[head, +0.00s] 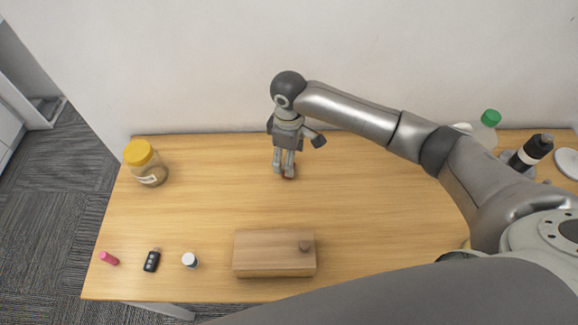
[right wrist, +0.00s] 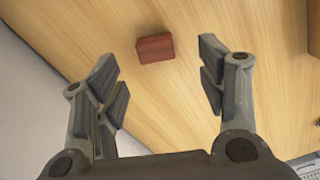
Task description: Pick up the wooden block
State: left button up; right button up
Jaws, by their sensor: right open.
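A small reddish-brown wooden block (right wrist: 154,48) lies on the table in the right wrist view, in the gap between the fingertips and a little beyond them. In the head view only a bit of the block (head: 289,175) shows at the fingertips; the rest is hidden behind the fingers. My right gripper (head: 284,171) points down over the block near the back middle of the table. In the right wrist view the fingers of this gripper (right wrist: 159,62) are wide apart, with nothing held. My left gripper is not in view.
A wooden box with a knob (head: 262,256) stands at the front middle. A yellow-lidded jar (head: 150,172) is at the back left. A pink item (head: 109,258), black key fob (head: 151,261) and small white-capped bottle (head: 189,260) lie front left. Bottles (head: 531,152) stand at right.

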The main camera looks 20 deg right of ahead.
jog(key=shift+f, duration=0.4)
jog(key=f, duration=0.2)
jog(key=f+p, duration=0.1)
jog(key=f, duration=0.2)
jog(key=shift+w+d, duration=0.2)
jog(key=shift+f, duration=0.25)
jog(key=shift+c, duration=0.6)
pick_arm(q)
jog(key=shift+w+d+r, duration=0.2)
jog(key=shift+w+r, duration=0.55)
pick_arm(e)
jog(key=c, duration=0.7)
